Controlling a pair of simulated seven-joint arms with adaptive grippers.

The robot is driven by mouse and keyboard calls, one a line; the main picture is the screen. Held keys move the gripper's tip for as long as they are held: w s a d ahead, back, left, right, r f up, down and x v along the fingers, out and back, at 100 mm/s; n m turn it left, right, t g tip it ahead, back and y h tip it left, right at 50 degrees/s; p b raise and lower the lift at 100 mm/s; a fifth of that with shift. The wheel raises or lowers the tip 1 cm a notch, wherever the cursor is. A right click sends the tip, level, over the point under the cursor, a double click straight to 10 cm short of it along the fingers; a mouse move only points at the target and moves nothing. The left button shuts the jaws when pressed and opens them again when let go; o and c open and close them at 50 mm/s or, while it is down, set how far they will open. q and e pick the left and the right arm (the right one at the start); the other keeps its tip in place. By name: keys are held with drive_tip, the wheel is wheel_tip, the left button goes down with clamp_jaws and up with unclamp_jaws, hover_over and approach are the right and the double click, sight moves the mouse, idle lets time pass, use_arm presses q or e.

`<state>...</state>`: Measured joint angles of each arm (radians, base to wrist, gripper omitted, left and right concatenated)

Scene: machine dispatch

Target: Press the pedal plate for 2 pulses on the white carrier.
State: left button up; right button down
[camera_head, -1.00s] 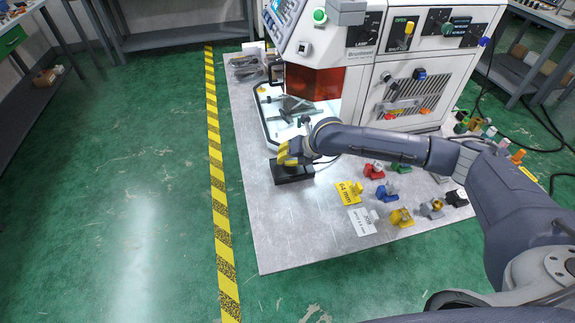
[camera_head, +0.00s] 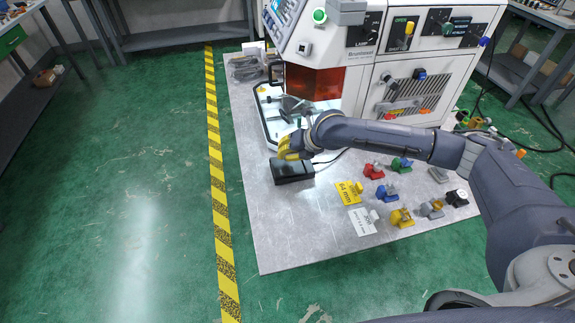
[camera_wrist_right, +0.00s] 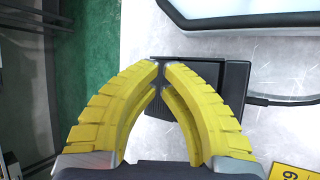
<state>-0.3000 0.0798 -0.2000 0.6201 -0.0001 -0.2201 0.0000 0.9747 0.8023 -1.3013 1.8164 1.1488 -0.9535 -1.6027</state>
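The pedal plate (camera_head: 291,170) is a black unit with a cable, lying on the grey metal sheet in front of the machine. It also shows in the right wrist view (camera_wrist_right: 236,76), beyond and beneath the fingertips. My right gripper (camera_head: 291,156), with yellow fingers, hangs just above the pedal and seems apart from it. In the right wrist view its fingertips (camera_wrist_right: 162,64) nearly meet, with nothing between them. I cannot tell which thing is the white carrier; a white card (camera_head: 362,221) with a pale block stands on the sheet. My left gripper is out of view.
The white machine (camera_head: 420,85) stands behind, with its lit work bay (camera_head: 282,112) near the pedal. A yellow card (camera_head: 349,192) and several coloured small pieces stand to the right under my arm. Bare sheet (camera_head: 285,225) lies in front of the pedal.

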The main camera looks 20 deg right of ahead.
drive_tip(key=shift+d+r, duration=0.2)
drive_tip(key=shift+r, duration=2.1)
